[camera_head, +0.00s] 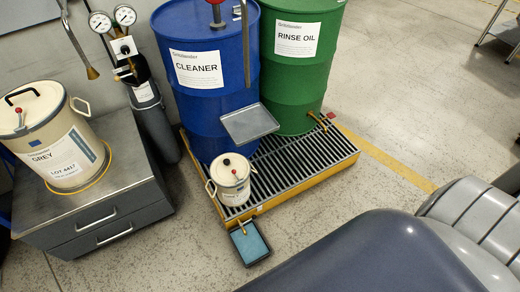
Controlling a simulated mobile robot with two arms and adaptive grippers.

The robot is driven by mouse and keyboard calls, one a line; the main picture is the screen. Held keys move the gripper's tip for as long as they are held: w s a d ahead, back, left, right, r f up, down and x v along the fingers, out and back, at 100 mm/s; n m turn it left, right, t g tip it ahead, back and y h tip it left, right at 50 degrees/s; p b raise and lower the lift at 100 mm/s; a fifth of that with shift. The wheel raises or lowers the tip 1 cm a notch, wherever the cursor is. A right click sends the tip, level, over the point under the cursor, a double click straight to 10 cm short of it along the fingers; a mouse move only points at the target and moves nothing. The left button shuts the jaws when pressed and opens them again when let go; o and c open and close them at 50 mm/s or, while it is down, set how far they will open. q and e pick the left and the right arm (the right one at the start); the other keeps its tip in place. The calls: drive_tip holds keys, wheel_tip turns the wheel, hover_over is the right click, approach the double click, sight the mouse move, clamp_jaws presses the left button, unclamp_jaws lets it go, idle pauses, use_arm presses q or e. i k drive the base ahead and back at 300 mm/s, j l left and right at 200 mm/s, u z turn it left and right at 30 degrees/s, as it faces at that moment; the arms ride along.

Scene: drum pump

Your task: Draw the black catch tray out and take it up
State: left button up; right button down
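The black catch tray (268,254) is on the floor at the front edge of the yellow spill pallet, below a small brass outlet (242,227). It is a small rectangular tray with a dark rim, and its inside is blue; I cannot tell whether that is liquid. Its far end lies close to the pallet's front face; I cannot tell whether part of it is underneath. Neither of my grippers is in view, and nothing is seen holding the tray.
The yellow pallet (295,195) with a dark grating carries a blue drum (205,105), a green drum (297,85) and a cream pail (232,181). A grey shelf (249,122) juts out before the blue drum. A grey drawer cabinet (105,225) stands left. Floor right of the pallet is clear.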

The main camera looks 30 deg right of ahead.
sight(251, 249)
drive_tip(key=k+z, duration=0.25)
drive_tip(key=k, duration=0.2)
drive_tip(key=k+l+z, duration=0.25)
drive_tip(key=k, duration=0.2)
drive_tip(key=j+z, duration=0.15)
drive_tip(key=i+j+z, duration=0.15)
drive_tip(key=j+z, duration=0.2)
drive_tip(key=i+j+z, duration=0.1)
drive_tip(key=j+z, duration=0.55)
drive_tip(key=j, duration=0.65)
drive_tip(key=i+j+z, duration=0.15)
drive_tip(key=j, duration=0.5)
